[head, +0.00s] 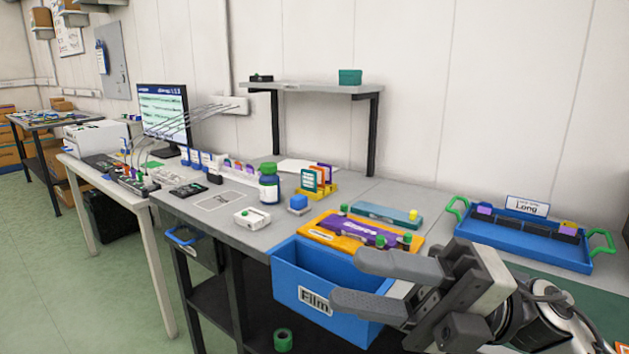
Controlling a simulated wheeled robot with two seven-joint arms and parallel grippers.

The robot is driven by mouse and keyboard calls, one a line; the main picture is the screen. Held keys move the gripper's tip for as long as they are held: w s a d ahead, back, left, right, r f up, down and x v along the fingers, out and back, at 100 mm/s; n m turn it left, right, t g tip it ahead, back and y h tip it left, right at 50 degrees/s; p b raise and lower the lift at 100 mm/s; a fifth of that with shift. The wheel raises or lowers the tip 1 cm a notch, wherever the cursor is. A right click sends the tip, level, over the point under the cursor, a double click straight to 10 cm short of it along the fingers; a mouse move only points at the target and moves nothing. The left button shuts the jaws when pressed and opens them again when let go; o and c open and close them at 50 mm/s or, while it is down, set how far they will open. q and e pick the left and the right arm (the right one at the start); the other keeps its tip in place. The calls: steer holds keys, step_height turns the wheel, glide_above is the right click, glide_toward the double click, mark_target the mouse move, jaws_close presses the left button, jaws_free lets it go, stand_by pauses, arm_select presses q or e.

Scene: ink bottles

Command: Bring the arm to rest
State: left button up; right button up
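My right gripper (368,282) comes in from the lower right, above and in front of the blue bin labelled "Film" (297,262). Its two grey fingers are spread apart with nothing between them. It hides the bin's right part. My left gripper is not in view.
An orange tray with a purple piece (355,228) lies behind the bin. A blue tray labelled "Long" (525,240) with green handles sits at the right. A shelf (315,88) stands at the back. A green roll (283,340) is low, below the bin.

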steer(key=w+d+f+m+t+h+p, duration=0.1)
steer(key=w+d+f+m+t+h, duration=0.25)
steer(key=m+t, duration=0.5)
steer(key=w+d+f+m+t+h, duration=0.15)
steer(key=f+m+t+h, duration=0.4)
steer(key=m, duration=0.65)
steer(key=w+d+f+m+t+h+p, duration=0.1)
steer(key=w+d+f+m+t+h, duration=0.15)
steer(key=f+m+t, duration=0.6)
steer(key=s+f+m+g+h, duration=0.3)
steer(key=s+f, duration=0.3)
steer(key=f, duration=0.2)
steer(key=s+d+f+m+g+h+p, duration=0.1)
steer(key=s+f+m+g+h, duration=0.2)
steer(key=f, duration=0.6)
steer(key=s+m+g, duration=0.2)
steer(key=g, duration=0.1)
steer(key=shift+s+m, duration=0.3)
steer(key=shift+s, duration=0.1)
steer(key=shift+d+f+g+h, duration=0.1)
steer(key=shift+g+h, duration=0.15)
